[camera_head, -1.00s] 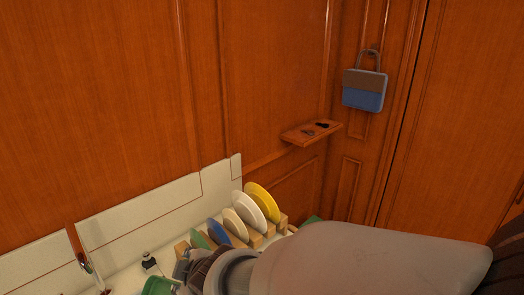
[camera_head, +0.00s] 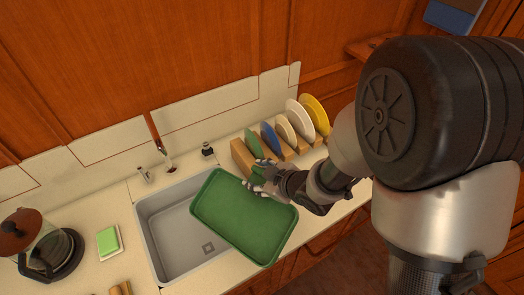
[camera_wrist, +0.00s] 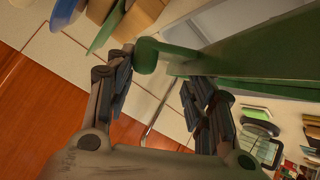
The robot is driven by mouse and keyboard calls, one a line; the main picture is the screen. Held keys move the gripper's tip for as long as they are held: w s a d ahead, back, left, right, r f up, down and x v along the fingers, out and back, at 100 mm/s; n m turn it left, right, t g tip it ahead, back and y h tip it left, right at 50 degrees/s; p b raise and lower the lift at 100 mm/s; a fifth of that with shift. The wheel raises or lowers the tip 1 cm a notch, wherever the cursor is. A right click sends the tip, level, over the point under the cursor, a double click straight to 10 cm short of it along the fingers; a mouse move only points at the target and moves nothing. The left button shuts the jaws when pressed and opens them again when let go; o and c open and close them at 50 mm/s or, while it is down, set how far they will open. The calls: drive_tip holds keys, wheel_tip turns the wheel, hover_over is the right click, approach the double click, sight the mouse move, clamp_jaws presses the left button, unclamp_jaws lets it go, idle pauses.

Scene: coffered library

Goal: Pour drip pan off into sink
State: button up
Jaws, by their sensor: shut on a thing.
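The drip pan (camera_head: 240,217) is a green, shallow rectangular tray with a raised rim. In the head view it is held above the right part of the grey sink (camera_head: 170,240), its right end reaching past the sink's right edge. My gripper (camera_head: 260,178) is shut on the pan's far right side. In the wrist view the pan (camera_wrist: 250,60) appears edge-on, with a rounded green part near my fingers (camera_wrist: 160,75). The pan's inside looks plain green; I cannot make out any liquid. Its exact tilt is unclear. The pan hides the sink's right side.
A faucet (camera_head: 163,155) stands behind the sink. A wooden rack (camera_head: 243,158) with several coloured plates stands behind my gripper. A coffee pot (camera_head: 45,245) and a green and white sponge (camera_head: 108,242) sit to the left. The panelled wall closes the back.

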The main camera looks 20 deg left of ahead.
drive_tip(key=shift+w+d+f, duration=0.2)
drive_tip(key=shift+d+f, duration=0.15)
drive_tip(key=shift+f, duration=0.1)
drive_tip(key=shift+w+d+f+m+g+y+b, duration=0.15)
drive_tip(key=shift+d+f+m+y, duration=0.1)
drive_tip(key=shift+f, duration=0.35)
drive_tip(key=shift+w+d+f+m+g+y+b, duration=0.15)
drive_tip(key=shift+f+y, duration=0.1)
drive_tip(key=shift+f, duration=0.35)
drive_tip(key=f+b, duration=0.1)
drive_tip(key=f, duration=0.1)
drive_tip(key=d+f+m+y+b, duration=0.1)
drive_tip(key=f, duration=0.2)
drive_tip(key=f+g+y+b, duration=0.1)
drive_tip(key=f+b, duration=0.1)
drive_tip(key=shift+w+d+f, duration=0.15)
drive_tip(key=shift+w+f, duration=0.1)
drive_tip(key=shift+w, duration=0.15)
drive_tip(key=shift+y, duration=0.3)
drive_tip(key=shift+r+p, duration=2.05)
drive_tip(key=shift+r, duration=0.55)
